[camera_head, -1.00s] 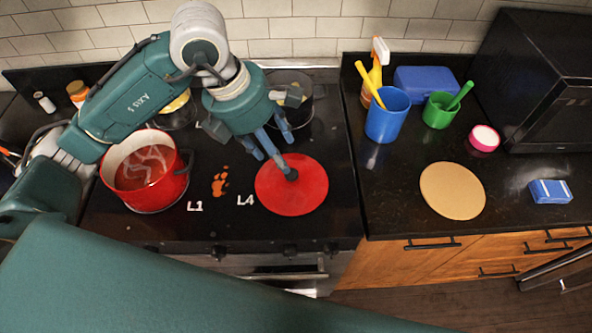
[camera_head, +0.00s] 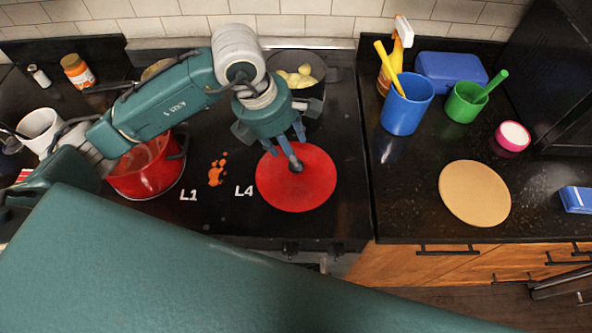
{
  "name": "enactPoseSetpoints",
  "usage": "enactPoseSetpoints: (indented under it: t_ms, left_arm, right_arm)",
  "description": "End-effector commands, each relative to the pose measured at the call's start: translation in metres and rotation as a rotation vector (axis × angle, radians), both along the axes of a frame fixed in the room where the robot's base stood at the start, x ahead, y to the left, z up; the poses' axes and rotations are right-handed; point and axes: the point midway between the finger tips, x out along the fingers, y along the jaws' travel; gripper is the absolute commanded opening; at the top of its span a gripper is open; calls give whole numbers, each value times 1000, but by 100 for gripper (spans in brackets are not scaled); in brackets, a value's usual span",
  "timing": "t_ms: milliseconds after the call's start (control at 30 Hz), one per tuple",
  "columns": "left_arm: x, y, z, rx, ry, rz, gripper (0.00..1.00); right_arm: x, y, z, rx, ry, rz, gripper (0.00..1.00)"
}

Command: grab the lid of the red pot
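The round red lid (camera_head: 318,185) lies flat on the black stovetop beside the L4 label, with a dark knob (camera_head: 296,168) at its middle. The red pot (camera_head: 145,178) stands to the left, uncovered, with reddish contents and partly hidden behind my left arm. My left gripper (camera_head: 286,148) reaches down over the lid's far edge. Its blue fingers look spread apart, and one fingertip comes close to the knob or overlaps it in the picture; I cannot tell if they touch. The lid rests on the stove. My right gripper is not in view.
A pan with yellowish food (camera_head: 303,78) sits behind my gripper. A white mug (camera_head: 42,128) and a jar (camera_head: 77,70) stand at the left. The right counter holds a blue cup (camera_head: 407,108), a green cup (camera_head: 465,103) and a tan round board (camera_head: 475,193).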

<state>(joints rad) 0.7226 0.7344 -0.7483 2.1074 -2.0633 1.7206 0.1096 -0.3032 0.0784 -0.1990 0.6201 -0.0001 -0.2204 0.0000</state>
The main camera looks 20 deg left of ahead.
Motion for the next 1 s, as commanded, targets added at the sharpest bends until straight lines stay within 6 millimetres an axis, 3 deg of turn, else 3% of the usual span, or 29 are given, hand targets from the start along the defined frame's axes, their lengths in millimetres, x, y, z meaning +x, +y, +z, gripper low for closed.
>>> enactPoseSetpoints:
  t_ms: [233, 400, 667, 900, 1000]
  left_arm:
    - [-7, -8, -28, 0, 8, 0, 51]
    - [-1, -11, -48, 0, 3, 0, 51]
    - [0, -12, -52, 0, 0, 0, 51]
    - [0, -12, -52, 0, 0, 0, 3]
    - [0, -12, -52, 0, 0, 0, 0]
  right_arm:
    - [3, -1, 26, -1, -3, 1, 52]
    - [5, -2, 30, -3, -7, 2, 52]
    - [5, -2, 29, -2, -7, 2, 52]
    - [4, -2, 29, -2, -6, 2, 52]
    - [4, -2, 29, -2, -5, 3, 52]
